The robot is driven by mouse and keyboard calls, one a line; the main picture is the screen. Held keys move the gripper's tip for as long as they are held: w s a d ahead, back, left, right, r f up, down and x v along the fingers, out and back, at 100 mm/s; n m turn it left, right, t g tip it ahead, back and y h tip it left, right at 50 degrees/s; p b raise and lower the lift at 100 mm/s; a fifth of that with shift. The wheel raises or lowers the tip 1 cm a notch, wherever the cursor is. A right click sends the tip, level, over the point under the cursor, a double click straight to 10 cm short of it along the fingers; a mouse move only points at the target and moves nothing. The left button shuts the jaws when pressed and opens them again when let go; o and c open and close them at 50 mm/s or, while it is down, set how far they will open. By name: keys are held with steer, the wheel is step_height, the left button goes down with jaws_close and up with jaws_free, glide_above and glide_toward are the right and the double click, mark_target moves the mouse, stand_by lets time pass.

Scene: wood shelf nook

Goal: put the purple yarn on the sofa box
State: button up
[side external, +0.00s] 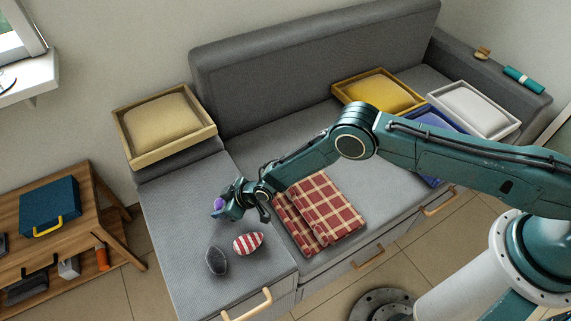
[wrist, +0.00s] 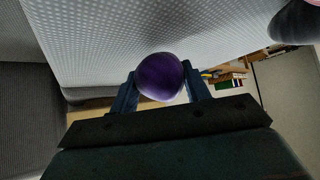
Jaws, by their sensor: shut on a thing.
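The purple yarn (wrist: 160,76) is a round, dark purple ball between my two fingertips in the wrist view. In the side external view the purple yarn (side external: 218,204) shows as a small purple patch at the tip of my gripper (side external: 230,203). My gripper is shut on it, over the left seat of the grey sofa (side external: 185,225). I cannot tell whether the yarn touches the seat. The sofa's left seat section has a tan handle (side external: 248,306) on its front. Part of the yarn is hidden by the fingers.
A dark grey ball (side external: 216,261) and a red-striped ball (side external: 248,243) lie close by on the seat. A checked red blanket (side external: 325,215) is at right. Cushion trays, one tan (side external: 127,119), one yellow (side external: 341,91) and one white (side external: 513,128), sit on the sofa. A wooden table (side external: 98,210) stands at left.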

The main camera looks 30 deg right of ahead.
steer(key=shift+f, duration=0.8)
steer(key=shift+f, duration=0.2)
steer(key=o, duration=1.1)
steer(key=shift+c, duration=0.2)
steer(key=shift+r, duration=0.2)
steer(key=shift+v, duration=1.4)
steer(key=v, duration=0.9)
